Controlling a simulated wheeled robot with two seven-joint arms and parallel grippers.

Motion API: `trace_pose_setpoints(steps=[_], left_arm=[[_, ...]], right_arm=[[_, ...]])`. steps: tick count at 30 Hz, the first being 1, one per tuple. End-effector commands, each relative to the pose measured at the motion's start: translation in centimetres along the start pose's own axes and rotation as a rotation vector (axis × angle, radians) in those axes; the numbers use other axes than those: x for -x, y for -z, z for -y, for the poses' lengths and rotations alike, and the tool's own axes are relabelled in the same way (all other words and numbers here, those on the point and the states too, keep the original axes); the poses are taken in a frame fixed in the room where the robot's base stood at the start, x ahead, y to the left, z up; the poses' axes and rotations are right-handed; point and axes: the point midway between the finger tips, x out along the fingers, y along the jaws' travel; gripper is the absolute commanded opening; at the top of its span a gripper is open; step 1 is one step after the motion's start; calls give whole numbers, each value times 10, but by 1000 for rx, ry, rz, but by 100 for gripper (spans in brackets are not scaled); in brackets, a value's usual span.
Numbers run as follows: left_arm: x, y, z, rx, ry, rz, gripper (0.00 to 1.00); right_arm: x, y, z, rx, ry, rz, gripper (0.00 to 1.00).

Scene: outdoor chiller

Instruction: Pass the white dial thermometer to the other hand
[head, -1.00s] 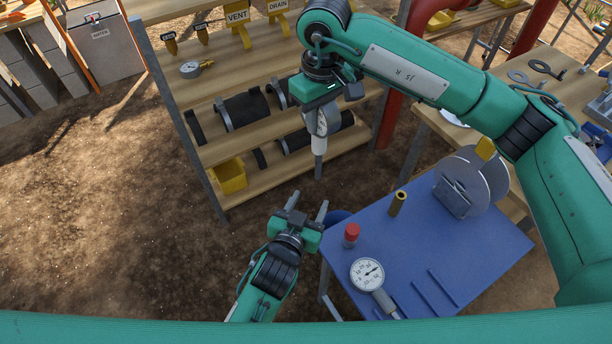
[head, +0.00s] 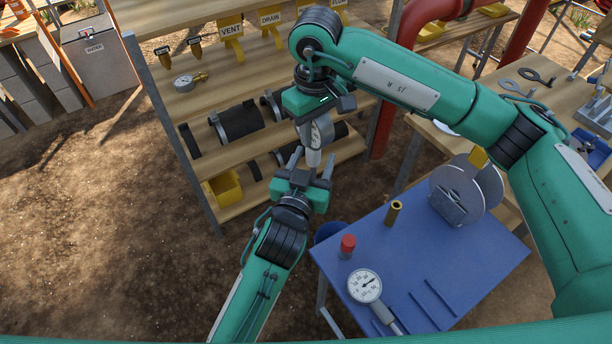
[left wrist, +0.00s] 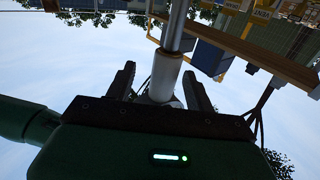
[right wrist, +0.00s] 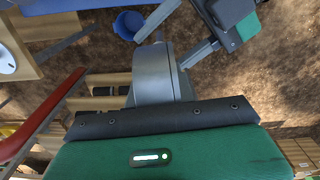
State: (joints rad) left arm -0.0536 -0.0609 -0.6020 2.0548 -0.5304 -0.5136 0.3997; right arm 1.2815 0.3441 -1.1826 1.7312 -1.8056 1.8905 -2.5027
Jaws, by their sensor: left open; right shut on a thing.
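My right gripper (head: 318,114) is shut on the white dial thermometer (head: 313,157) and holds it in the air with its stem pointing down. The dial face is seen edge-on and partly hidden by the gripper. In the right wrist view, the grey thermometer body (right wrist: 153,76) fills the jaws. My left gripper (head: 312,162) is open just below, pointing up, with its fingers on either side of the thermometer's lower part. In the left wrist view, the pale shaft (left wrist: 163,76) stands between the two open fingers; I cannot tell if they touch it.
A second dial gauge (head: 366,287), a red-capped item (head: 347,246), a brass tube (head: 393,213) and a grey disc stand (head: 452,205) are on the blue table (head: 480,263). Wooden shelves (head: 190,103) with pipes and a yellow bin (head: 223,188) stand behind the grippers.

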Motion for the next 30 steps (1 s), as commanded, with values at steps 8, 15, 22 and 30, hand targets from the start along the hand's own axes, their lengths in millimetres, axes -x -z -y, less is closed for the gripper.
trace_pose_setpoints(steps=[8,15,22,30], left_arm=[[-35,0,0,1,0,0,54],[-42,0,0,1,0,1,54],[-42,0,0,1,0,1,44],[-42,0,-2,2,-3,-1,0]], right_arm=[[0,0,0,0,0,-1,0],[0,0,0,0,0,-1,0],[0,0,0,0,0,-1,0],[1,1,1,1,1,-4,0]])
